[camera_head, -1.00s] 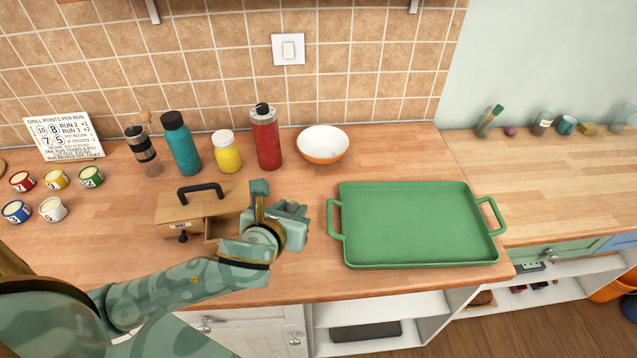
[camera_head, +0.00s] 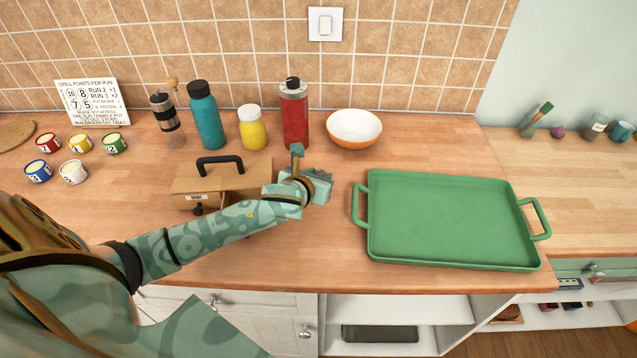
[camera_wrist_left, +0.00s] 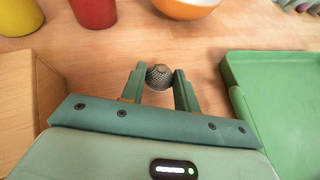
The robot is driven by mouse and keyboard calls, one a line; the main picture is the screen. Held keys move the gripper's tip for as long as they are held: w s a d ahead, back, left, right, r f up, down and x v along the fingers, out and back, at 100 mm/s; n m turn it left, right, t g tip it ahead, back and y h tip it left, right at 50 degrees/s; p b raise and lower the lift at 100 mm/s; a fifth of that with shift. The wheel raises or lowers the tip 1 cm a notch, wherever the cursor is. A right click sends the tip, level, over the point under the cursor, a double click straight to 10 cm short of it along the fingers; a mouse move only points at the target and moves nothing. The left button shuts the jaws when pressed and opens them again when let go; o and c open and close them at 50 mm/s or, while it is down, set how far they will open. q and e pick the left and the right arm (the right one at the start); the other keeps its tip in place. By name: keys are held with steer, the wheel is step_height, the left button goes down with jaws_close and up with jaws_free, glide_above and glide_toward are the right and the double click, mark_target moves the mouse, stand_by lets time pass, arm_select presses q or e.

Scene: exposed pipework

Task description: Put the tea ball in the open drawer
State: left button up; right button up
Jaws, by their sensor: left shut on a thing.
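The tea ball is a small dark mesh ball (camera_wrist_left: 159,77) held between the fingertips of my left gripper (camera_wrist_left: 160,82) in the left wrist view. In the head view my left gripper (camera_head: 318,186) is above the counter, between the wooden drawer box and the green tray, and the ball cannot be made out there. The wooden box (camera_head: 222,177) has a black top handle and a small dark front knob. My left forearm covers its front right part, so the open drawer is hidden. The box also shows in the left wrist view (camera_wrist_left: 14,95). My right gripper is out of view.
The green tray (camera_head: 450,222) lies right of the gripper. Behind stand a red bottle (camera_head: 295,118), a yellow jar (camera_head: 252,130), a teal bottle (camera_head: 206,120), a grinder (camera_head: 166,118) and an orange bowl (camera_head: 354,128). Several small cups (camera_head: 78,143) are at left.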

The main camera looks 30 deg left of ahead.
arm_select(q)
steer(key=shift+f, duration=0.75)
steer(key=shift+r, duration=0.2)
steer(key=shift+f, duration=0.15)
steer(key=o, duration=1)
steer(key=shift+c, duration=0.2)
